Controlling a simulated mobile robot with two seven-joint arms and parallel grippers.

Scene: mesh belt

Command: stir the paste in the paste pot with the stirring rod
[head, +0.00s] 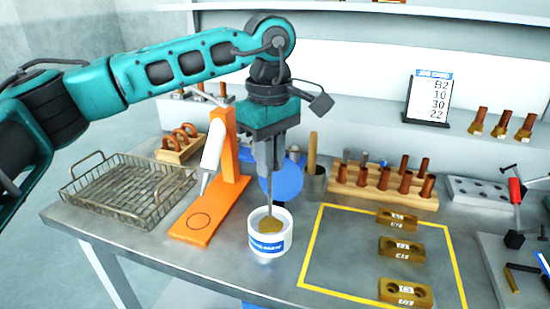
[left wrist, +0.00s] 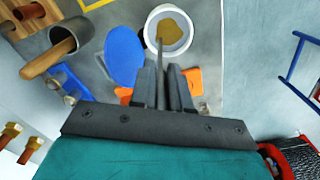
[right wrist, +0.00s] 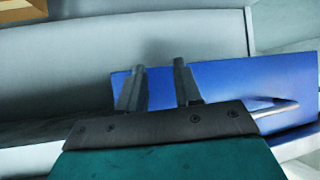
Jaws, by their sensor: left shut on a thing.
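The paste pot (head: 270,240) is a white cup with a blue label, standing on the bench in the head view. Tan paste (head: 271,224) shows inside it. My left gripper (head: 268,172) is above the pot, shut on the thin grey stirring rod (head: 269,200), which points down with its lower end at the paste. In the left wrist view the rod (left wrist: 160,48) runs from between the fingers to the paste in the pot (left wrist: 188,38). How deep its tip sits is hard to tell. My right gripper (right wrist: 155,80) is open and empty in the right wrist view.
An orange stand (head: 225,185) with a white tool is left of the pot, beside a wire basket (head: 128,190). A blue disc (head: 283,180) and a cup with a wooden handle (head: 314,185) stand behind. Yellow tape (head: 310,240) frames brass blocks at right.

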